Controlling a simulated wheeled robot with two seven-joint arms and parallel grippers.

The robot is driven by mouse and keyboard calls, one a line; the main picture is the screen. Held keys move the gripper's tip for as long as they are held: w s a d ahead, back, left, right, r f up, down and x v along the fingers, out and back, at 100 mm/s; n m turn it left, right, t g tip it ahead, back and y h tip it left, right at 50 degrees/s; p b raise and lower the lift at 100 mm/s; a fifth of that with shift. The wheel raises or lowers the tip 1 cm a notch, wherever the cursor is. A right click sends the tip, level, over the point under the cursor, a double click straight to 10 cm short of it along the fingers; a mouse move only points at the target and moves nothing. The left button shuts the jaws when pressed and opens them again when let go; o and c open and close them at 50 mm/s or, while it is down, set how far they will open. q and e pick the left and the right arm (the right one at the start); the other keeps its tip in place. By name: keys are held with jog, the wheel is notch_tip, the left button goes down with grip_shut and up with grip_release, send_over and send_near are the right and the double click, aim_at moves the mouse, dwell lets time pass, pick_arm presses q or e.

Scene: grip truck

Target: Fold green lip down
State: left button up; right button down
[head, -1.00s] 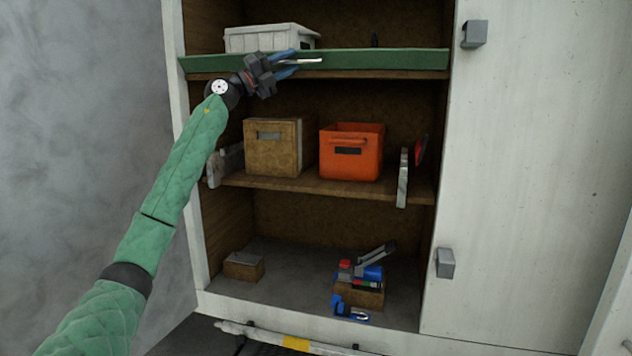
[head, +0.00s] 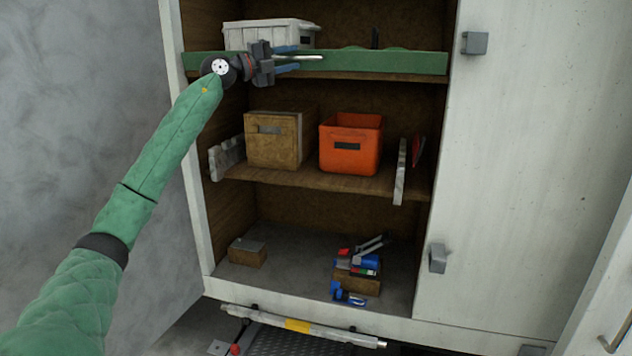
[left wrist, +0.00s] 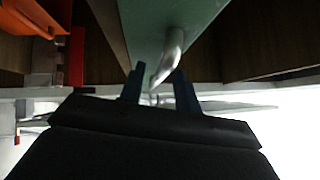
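The green lip (head: 400,62) runs along the front edge of the cabinet's top shelf, standing upright. A pale metal handle (head: 312,57) sticks out on its left half. My left gripper (head: 288,58) is at this handle, with one blue finger above it and one below. In the left wrist view, the handle (left wrist: 168,60) lies between the two fingertips (left wrist: 160,85), with gaps showing beside it. The fingers are apart, and I see no firm closing on the handle. The green lip (left wrist: 155,25) fills the top of that view. My right gripper is out of view.
A grey-white crate (head: 268,35) stands behind the lip. A brown box (head: 272,140) and an orange bin (head: 350,145) stand on the middle shelf. Tools (head: 355,268) lie at the bottom right. A white door panel (head: 535,170) bounds the right; the space before the shelves is open.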

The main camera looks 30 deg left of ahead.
pick_arm(q)
jog(key=shift+w+r, duration=0.1)
jog(key=shift+r, duration=0.1)
jog(key=f+b+v, duration=0.1)
jog(key=b+v, duration=0.5)
jog(key=v, duration=0.2)
jog(key=w+d+f+n+t+y, duration=0.1)
jog(key=w+d+f+n, duration=0.2)
jog(key=f, duration=0.9)
jog(key=w+d+f+n+t, duration=0.2)
jog(key=w+d+f+n, duration=0.1)
jog(key=f, duration=0.9)
jog(key=w+d+f+n+t+y, duration=0.1)
jog(key=w+d+f+n, duration=0.3)
jog(key=f, duration=0.8)
jog(key=shift+d+y, duration=0.3)
jog(key=shift+d, duration=0.1)
